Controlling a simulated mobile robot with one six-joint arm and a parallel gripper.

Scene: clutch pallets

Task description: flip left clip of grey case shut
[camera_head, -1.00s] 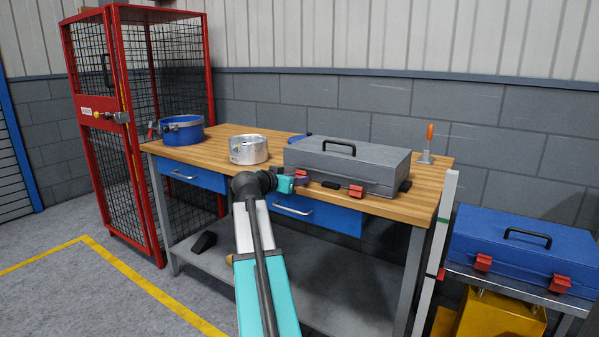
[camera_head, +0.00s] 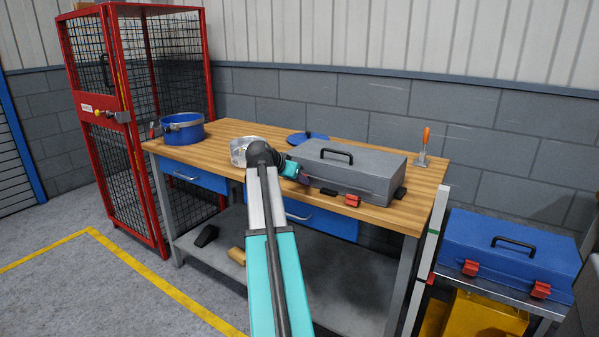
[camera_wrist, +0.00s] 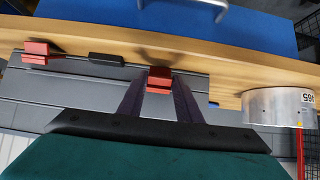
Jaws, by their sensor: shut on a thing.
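The grey case (camera_head: 350,168) lies closed on the wooden workbench, its black handle on top. In the wrist view its grey front (camera_wrist: 70,90) runs along the bench edge. The left clip (camera_wrist: 158,78) is a red block between my fingertips; in the head view my gripper hides most of it. The right clip (camera_head: 352,200) is red and free; it also shows in the wrist view (camera_wrist: 38,53). My gripper (camera_head: 301,177) is at the front left of the case, shut on the left clip. I cannot tell whether the clip is fully latched.
A silver ring-shaped part (camera_head: 238,150) stands left of my gripper, close to the case. A blue pot (camera_head: 183,130), a blue disc (camera_head: 307,137) and an orange-handled clamp (camera_head: 424,147) are also on the bench. A blue case (camera_head: 515,250) stands on a lower table at right.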

